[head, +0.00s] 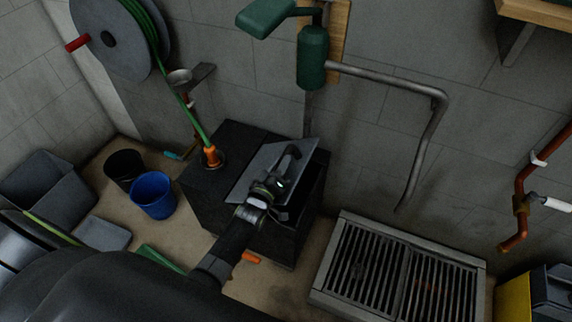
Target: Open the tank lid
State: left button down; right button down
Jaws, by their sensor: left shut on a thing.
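The tank (225,150) is a black box standing against the back wall. Its lid (258,163) is a grey plate over the right part of the top. The lid looks tilted up, with a dark gap showing below its right edge. My left gripper (285,173) is over the lid, shut on what looks like the lid's dark handle; the gripper hides most of that contact. My right gripper is not in view.
A green hose with an orange fitting (211,156) enters the tank's top left. A blue bucket (153,195) and a black bucket (124,168) stand left of the tank. A floor grate (398,270) lies to the right. A bent grey pipe (432,130) hangs above it.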

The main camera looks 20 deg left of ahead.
pick_arm(q)
jog(key=a+r+n+p, duration=0.2)
jog(key=a+n, duration=0.3)
jog(key=a, duration=0.6)
jog(key=a+r+n+p, duration=0.2)
jog(key=a+r+n, duration=0.1)
jog(key=a, duration=0.9)
jog(key=shift+w+a+r+n, duration=0.3)
jog(key=shift+w+r+n, duration=0.1)
jog(key=shift+n, duration=0.5)
jog(key=shift+f, duration=0.1)
jog(key=c, duration=1.3)
grip_release()
jog(key=shift+o, duration=0.2)
